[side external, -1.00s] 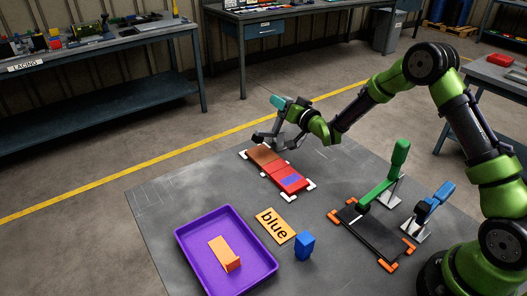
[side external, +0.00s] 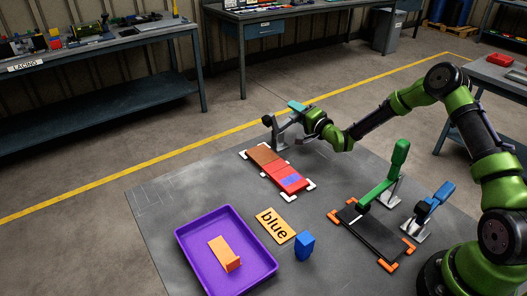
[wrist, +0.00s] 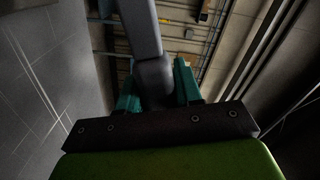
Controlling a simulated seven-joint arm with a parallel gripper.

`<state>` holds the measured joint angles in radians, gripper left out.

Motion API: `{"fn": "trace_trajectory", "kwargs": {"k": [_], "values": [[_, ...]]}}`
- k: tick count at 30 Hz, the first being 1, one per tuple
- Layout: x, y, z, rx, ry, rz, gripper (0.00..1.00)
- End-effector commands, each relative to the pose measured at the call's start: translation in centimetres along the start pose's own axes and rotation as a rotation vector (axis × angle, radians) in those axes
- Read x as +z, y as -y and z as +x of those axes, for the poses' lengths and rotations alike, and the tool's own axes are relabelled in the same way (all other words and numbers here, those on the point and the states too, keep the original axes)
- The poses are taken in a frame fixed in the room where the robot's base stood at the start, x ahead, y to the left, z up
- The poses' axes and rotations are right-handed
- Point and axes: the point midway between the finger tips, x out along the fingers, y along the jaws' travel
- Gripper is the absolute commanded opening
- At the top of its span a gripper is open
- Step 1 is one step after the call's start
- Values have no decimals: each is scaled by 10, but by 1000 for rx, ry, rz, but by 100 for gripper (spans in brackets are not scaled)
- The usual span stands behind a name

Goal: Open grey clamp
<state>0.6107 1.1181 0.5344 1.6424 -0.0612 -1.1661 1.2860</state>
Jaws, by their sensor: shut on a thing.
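The grey clamp (side external: 281,137) stands at the far end of the board strip, with its black-tipped arm (side external: 267,121) raised clear of the strip. My gripper (side external: 297,106) is at the top of the clamp, with its teal fingers shut on the clamp's grey handle. In the wrist view the grey handle (wrist: 141,28) runs between the two teal fingers of my gripper (wrist: 157,88). The strip under the clamp has a brown part (side external: 262,155) and a red part (side external: 285,177) with a blue patch, between white corner brackets.
A green-handled clamp (side external: 383,177) and a blue-handled clamp (side external: 432,207) stand by a black plate (side external: 368,232) with orange corners. A purple tray (side external: 190,257) holds an orange piece (side external: 223,254). A "blue" card (side external: 275,226) and blue block (side external: 304,246) lie nearby.

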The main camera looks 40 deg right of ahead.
Motion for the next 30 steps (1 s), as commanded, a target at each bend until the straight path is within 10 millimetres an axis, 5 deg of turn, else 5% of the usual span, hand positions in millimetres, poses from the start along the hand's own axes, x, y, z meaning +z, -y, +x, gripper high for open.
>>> {"fn": "trace_trajectory", "kwargs": {"k": [10,11,15,25,30], "values": [[-1,-6,0,2,0,52,0],[-1,-6,0,2,0,52,36],[-1,-6,0,2,0,51,55],[-1,-6,-3,1,0,51,55],[-1,-6,-22,4,1,51,55]]}}
